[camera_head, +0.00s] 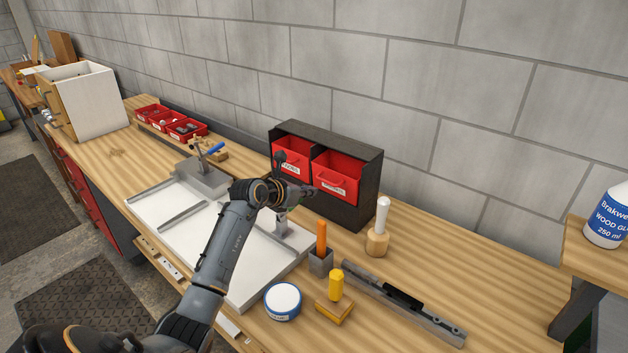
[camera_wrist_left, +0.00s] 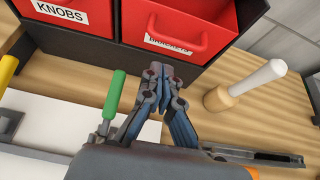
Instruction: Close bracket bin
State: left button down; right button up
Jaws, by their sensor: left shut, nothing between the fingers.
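A black cabinet (camera_head: 368,175) stands against the wall and holds two red bins side by side. The right one, the bracket bin (camera_head: 338,168), has a red handle and a white label. In the left wrist view the bracket bin (camera_wrist_left: 205,42) shows its side wall and appears pulled out somewhat; its label is partly covered by the handle. The left bin (camera_wrist_left: 75,18) is labelled KNOBS. My left gripper (camera_head: 312,190) is shut and empty in front of the cabinet. In the left wrist view its fingers (camera_wrist_left: 167,80) lie just below the bracket bin's front; contact cannot be told.
A green-handled tool (camera_wrist_left: 116,92) stands close beside the left gripper. A white-handled tool (camera_head: 382,215) stands right of the cabinet. An orange-handled tool (camera_head: 321,238), yellow-handled tool (camera_head: 336,286) and round tin (camera_head: 283,301) stand in front. A white board (camera_head: 165,205) lies left.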

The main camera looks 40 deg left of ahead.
aim_at(318, 178)
pick_arm(q)
jog(key=shift+w+d+r+p, duration=0.1)
jog(key=shift+w+r+p, duration=0.1)
jog(key=shift+w, duration=0.4)
jog(key=shift+w+r+p, duration=0.1)
jog(key=shift+w+r, duration=0.1)
jog(key=shift+w, duration=0.4)
pick_arm(e)
jog(key=shift+w+r, duration=0.1)
jog(key=shift+r, duration=0.5)
pick_arm(q)
jog(key=shift+w+r, duration=0.6)
jog(key=shift+w, duration=0.25)
jog(key=shift+d+r, duration=0.1)
pick_arm(e)
jog(key=shift+f, duration=0.15)
